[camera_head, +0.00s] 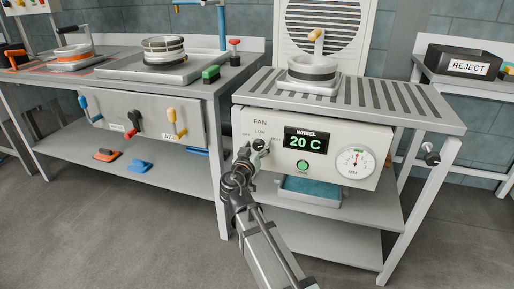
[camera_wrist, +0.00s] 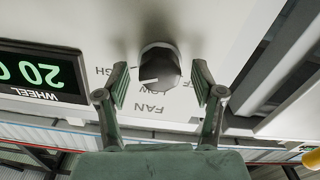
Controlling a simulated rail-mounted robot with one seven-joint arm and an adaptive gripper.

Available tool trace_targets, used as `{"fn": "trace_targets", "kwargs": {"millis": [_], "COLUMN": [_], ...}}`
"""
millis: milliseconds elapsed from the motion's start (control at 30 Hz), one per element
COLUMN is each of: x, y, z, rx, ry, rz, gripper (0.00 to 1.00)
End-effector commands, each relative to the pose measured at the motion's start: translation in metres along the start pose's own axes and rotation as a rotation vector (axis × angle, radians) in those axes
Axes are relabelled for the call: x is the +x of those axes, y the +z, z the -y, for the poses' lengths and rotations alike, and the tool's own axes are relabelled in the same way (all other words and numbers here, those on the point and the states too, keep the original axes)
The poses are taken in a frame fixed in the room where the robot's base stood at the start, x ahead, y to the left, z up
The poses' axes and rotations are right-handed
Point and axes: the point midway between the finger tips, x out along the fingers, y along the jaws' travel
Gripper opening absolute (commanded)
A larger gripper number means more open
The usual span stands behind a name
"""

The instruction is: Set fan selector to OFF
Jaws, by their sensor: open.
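The fan selector is a dark round knob (camera_head: 259,144) on the white front panel, under the word FAN. OFF and LOW labels show near it in the head view. My gripper (camera_wrist: 161,84) is open, with one finger on each side of the knob and gaps between. In the head view my gripper (camera_head: 245,158) is just below and left of the knob, partly hiding it.
The display (camera_head: 305,141) reads WHEEL 20 C, with a green button (camera_head: 303,165) below and a dial (camera_head: 355,162) to the right. A blue tray (camera_head: 310,190) sits under the panel. A bench (camera_head: 150,112) with levers stands left. A REJECT box (camera_head: 465,62) is at right.

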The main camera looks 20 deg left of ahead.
Motion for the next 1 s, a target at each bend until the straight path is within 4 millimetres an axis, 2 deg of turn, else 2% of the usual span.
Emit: {"fn": "trace_targets", "kwargs": {"millis": [133, 167, 300, 333, 733, 1000], "x": [-0.0002, -0.0002, -0.0002, -0.0002, -0.0001, 0.0001], "y": [0.0, 0.0, 0.0001, 0.0001, 0.0002, 0.0002], "z": [-0.0001, -0.0001, -0.0002, -0.0001, 0.0, 0.0006], "rx": [0.0, 0.0, 0.0, 0.0, -0.039, -0.193], "ry": [0.0, 0.0, 0.0, 0.0, 0.001, 0.001], "rz": [0.0, 0.0, 0.0, 0.0, 0.0, 0.001], "gripper": [0.68, 0.61, 0.11, 0.08, 0.09, 0.09]}}
